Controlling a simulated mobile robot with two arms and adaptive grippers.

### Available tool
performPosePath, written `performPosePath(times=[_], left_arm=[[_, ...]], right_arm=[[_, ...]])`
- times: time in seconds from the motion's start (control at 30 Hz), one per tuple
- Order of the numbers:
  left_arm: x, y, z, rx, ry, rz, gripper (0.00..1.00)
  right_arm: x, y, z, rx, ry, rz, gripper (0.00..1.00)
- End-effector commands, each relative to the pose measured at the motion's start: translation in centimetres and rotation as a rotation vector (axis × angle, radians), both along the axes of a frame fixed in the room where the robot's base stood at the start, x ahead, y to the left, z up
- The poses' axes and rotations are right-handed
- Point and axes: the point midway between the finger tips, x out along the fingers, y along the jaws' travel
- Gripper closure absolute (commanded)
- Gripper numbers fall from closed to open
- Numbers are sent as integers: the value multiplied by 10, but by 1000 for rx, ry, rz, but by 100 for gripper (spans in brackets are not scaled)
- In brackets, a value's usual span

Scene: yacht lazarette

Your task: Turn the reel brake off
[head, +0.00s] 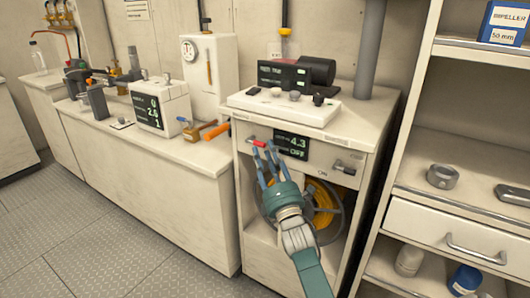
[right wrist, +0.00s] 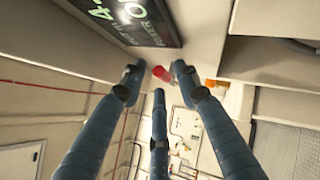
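The reel cabinet (head: 246,215) stands in the middle of the head view, with a reel of yellow line (head: 323,203) in its opening, partly hidden by my right arm. A display (head: 291,145) on its front reads 4.3 and OFF. A small red-tipped handle (head: 257,142) sits left of the display; the red tip (right wrist: 162,74) also shows in the right wrist view. My right gripper (head: 266,158) is open and empty, its three fingers spread around the line to the red tip, apparently not touching it. My left gripper is not in view.
A grey latch or handle (head: 345,167) and the word ON are right of the display. Small knobs and a black device (head: 296,74) sit on top of the cabinet. Shelves with a drawer (head: 450,235) stand close on the right. Floor at left (head: 110,240) is clear.

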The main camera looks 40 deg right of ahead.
Motion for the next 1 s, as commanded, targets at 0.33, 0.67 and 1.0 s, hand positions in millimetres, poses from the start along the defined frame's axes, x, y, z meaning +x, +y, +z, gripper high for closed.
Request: performPosePath(times=[0.33, 0.67, 1.0], left_arm=[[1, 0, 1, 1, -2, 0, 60], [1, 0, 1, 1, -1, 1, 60], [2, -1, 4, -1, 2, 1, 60]], right_arm=[[10, -3, 4, -1, 2, 0, 68], [10, -4, 4, 0, 2, -1, 100], [9, -7, 2, 3, -5, -3, 100]])
